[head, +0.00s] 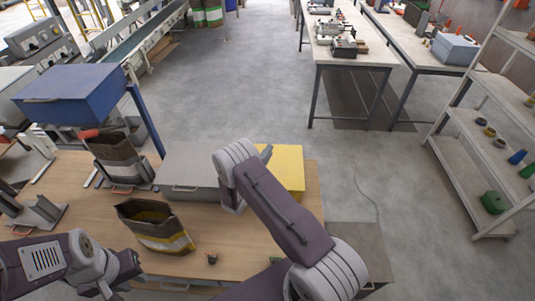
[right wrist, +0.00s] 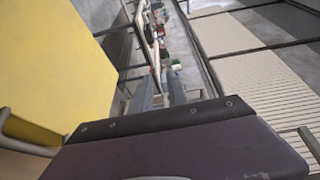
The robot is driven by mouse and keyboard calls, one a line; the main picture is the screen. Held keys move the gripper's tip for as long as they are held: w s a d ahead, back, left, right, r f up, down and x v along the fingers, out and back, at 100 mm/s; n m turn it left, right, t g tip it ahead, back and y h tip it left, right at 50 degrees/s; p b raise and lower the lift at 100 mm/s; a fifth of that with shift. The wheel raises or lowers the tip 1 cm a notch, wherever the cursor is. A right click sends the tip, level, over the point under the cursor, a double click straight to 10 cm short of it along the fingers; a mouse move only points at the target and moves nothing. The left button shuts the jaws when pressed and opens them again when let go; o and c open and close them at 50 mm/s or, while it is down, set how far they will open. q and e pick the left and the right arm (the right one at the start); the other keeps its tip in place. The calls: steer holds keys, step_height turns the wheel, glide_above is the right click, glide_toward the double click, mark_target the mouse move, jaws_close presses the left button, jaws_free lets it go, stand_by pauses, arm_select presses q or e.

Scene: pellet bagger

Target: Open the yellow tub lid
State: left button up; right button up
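The yellow tub lid (head: 288,165) lies flat and looks shut at the back right of the wooden bench, partly hidden behind my right arm. It fills the upper left of the right wrist view (right wrist: 55,65), with a grey bar handle (right wrist: 25,145) along its near edge. My right gripper (right wrist: 160,90) is beside the lid, apart from the handle; its two grey fingers stand apart with nothing seen between them. In the head view its fingers are mostly hidden by the arm. My left gripper (head: 112,290) is low at the left front, its fingers unclear.
A grey-lidded tub (head: 190,165) stands left of the yellow one. An open brown bag (head: 155,225) with a yellow band stands on the bench (head: 235,245); another bag (head: 122,160) sits beneath the blue hopper (head: 72,93). A shelf rack (head: 480,150) stands right across clear floor.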

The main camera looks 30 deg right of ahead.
steer(key=b+v, duration=0.3)
steer(key=v, duration=0.6)
steer(key=shift+b, duration=0.35)
